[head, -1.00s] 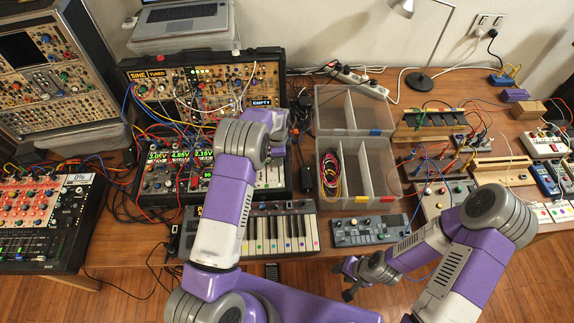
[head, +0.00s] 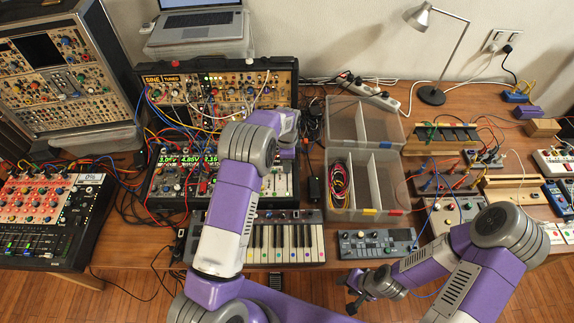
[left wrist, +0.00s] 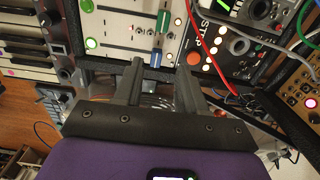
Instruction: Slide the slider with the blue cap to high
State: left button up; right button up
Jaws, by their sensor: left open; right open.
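The slider's blue cap (left wrist: 155,58) shows in the left wrist view on a pale panel (left wrist: 118,28) with several vertical slots. A green cap (left wrist: 162,22) and a white cap (left wrist: 139,29) sit nearby. My left gripper (left wrist: 160,64) is open, its two dark fingers reaching toward the panel on either side of the blue cap in the picture. I cannot tell whether they touch anything. In the head view my left arm hides the fingers and the blue cap. My right gripper (head: 352,293) is open and empty near the table's front edge.
Patch cables, including a red one (left wrist: 208,65), hang close to the left gripper's right finger. A keyboard (head: 283,241) and a small grey device (head: 377,243) lie in front. A clear divided box (head: 342,203) stands to the right.

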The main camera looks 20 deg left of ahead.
pick_arm(q)
jog(key=shift+r, duration=2.2)
